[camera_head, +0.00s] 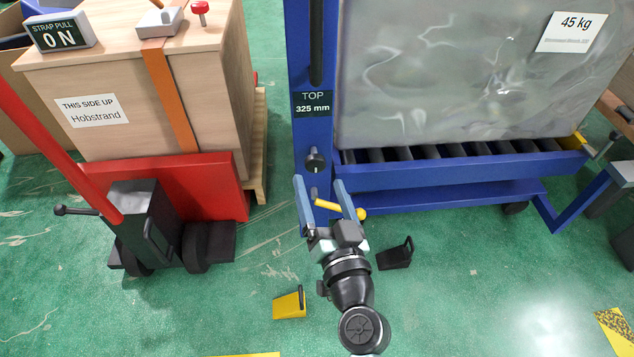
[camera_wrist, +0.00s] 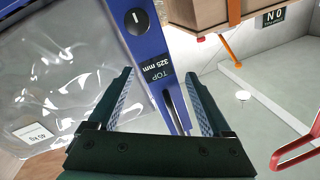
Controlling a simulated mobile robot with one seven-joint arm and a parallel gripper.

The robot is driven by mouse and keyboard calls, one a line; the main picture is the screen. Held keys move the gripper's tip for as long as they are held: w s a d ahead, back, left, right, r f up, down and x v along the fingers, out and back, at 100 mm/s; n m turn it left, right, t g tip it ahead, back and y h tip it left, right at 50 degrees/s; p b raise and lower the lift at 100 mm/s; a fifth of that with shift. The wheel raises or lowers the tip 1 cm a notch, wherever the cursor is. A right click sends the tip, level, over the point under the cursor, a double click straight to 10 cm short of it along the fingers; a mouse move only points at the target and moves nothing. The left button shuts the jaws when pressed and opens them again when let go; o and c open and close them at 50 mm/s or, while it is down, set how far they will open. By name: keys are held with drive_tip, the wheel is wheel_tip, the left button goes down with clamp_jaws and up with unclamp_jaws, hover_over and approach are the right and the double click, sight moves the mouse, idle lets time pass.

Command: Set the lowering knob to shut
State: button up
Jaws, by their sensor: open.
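The lowering knob, a small round black knob (camera_head: 315,160), sits on the blue post (camera_head: 302,135) of the lift table, below the "TOP 325 mm" label (camera_head: 312,103). In the wrist view the knob (camera_wrist: 137,20) shows a short white mark running almost up and down the picture. My gripper (camera_head: 320,184) is open and empty, pointing at the post. In the head view its fingertips appear just below the knob. In the wrist view the gripper (camera_wrist: 158,76) frames the upside-down label (camera_wrist: 157,66), and the knob lies above the fingertips. No contact is visible.
A wrapped 45 kg load (camera_head: 460,75) stands on the blue roller table (camera_head: 450,180). A yellow-ended lever (camera_head: 361,213) shows by my fingers. A black wedge (camera_head: 396,253) and a yellow wedge (camera_head: 290,303) are on the floor. A red pallet truck (camera_head: 195,185) with a crate (camera_head: 215,85) stands left.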

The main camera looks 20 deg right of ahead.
drive_tip(key=m+b, duration=0.1)
approach(317, 167)
drive_tip(key=shift+h, duration=0.3)
drive_tip(key=w, duration=0.3)
drive_tip(key=w+d+b, duration=0.1)
drive_tip(key=w, duration=0.7)
drive_tip(key=shift+d+r, duration=0.15)
drive_tip(key=shift+d, duration=0.1)
drive_tip(key=shift+c, duration=0.3)
clamp_jaws()
